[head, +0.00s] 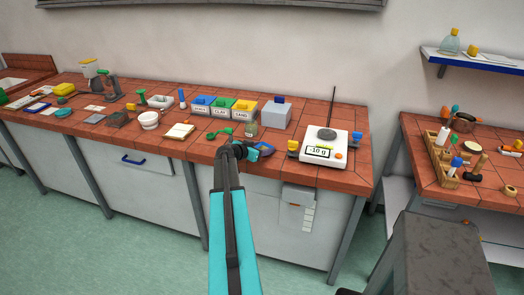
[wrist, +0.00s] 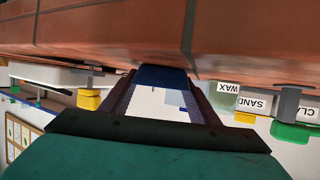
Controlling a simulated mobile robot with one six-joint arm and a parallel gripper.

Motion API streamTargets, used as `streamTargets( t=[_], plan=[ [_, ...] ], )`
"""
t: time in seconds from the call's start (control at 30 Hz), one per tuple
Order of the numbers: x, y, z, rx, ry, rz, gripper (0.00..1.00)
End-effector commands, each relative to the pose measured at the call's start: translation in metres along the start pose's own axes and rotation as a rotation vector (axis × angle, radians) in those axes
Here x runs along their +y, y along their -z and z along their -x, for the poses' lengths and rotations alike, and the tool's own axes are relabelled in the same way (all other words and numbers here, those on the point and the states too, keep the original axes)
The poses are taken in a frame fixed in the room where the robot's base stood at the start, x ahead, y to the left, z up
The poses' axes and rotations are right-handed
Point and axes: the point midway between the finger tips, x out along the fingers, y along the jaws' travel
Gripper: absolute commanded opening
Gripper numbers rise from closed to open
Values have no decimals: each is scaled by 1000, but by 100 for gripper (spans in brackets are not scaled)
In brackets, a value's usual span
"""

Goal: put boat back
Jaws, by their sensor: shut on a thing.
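A dark blue weighing boat (head: 265,149) is at the tip of my gripper (head: 245,152), by the front edge of the tiled bench. In the wrist view the dark blue boat (wrist: 160,76) shows between the two fingers of my gripper (wrist: 162,92), which are shut on it. The arm and fingers hide part of it. Whether the boat touches the tiles is hard to tell. The white scale (head: 318,148) stands to the right, its dark round pan (head: 326,133) bare and its display reading -10 g.
Blue, green and yellow lidded boxes (head: 222,107) stand behind, with a small jar (head: 251,128) and green scoops (head: 220,133) nearer. A grey box (head: 276,112) is behind the boat. A white mortar (head: 149,120) and papers lie left. A second bench (head: 480,170) stands right, across a gap.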

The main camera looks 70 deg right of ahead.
Motion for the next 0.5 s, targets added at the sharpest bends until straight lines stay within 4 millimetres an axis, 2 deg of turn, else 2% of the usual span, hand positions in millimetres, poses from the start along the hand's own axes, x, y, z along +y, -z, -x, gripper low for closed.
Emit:
streamTargets(
  t=[0.03, 0.07, 0.13, 0.17, 0.5],
  plan=[
    [0, -1, 0, 0, 0, 0, 31],
    [0, -1, 0, 0, 0, 0, 60],
    [0, 0, 0, 0, 0, 0, 72],
    [0, 0, 0, 0, 0, 0, 74],
    [0, 0, 0, 0, 0, 0, 74]
  ],
)
